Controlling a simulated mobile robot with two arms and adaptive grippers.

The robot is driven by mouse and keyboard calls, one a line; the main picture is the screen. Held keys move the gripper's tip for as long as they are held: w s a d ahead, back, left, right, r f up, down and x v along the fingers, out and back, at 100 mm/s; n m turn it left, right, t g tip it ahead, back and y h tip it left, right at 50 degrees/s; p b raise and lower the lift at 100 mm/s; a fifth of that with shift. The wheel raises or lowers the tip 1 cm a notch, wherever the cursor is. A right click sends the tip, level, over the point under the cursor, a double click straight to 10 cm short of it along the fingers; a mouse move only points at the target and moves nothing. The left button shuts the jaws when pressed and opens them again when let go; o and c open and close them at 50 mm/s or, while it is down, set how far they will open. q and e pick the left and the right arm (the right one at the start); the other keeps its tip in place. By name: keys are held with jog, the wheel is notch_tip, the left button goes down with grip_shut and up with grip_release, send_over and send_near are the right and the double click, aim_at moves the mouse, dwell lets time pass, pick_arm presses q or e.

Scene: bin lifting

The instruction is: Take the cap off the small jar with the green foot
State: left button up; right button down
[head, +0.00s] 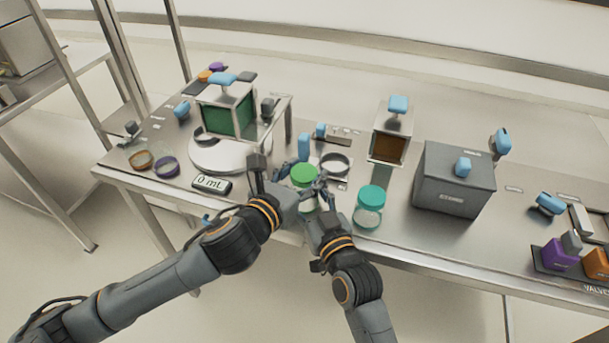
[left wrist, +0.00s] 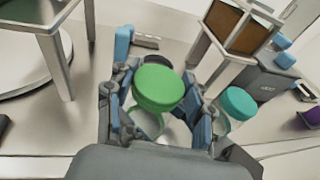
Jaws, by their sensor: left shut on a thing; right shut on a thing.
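A small clear jar (head: 306,201) with a green cap (head: 303,175) stands at the front edge of the bench. The green cap is on it and also shows in the left wrist view (left wrist: 158,88). My left gripper (head: 288,189) is shut on this jar, its fingers on either side in the left wrist view (left wrist: 160,108). My right gripper (head: 319,190) is shut at the right side of the same jar; its exact contact is hidden. Another clear jar (head: 368,217) with a teal cap (head: 371,196) stands to the right.
A dark ring (head: 335,163) lies behind the jars. A white round plate (head: 213,156) and a display (head: 211,184) reading 0 mL are to the left. A grey box (head: 452,182) stands to the right. Some bench surface between the teal-capped jar and the box is clear.

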aim_at(305, 172)
pick_arm(q)
jog(key=shift+r, duration=0.1)
jog(key=shift+r, duration=2)
pick_arm(e)
jog(key=shift+c, duration=2.1)
grip_release()
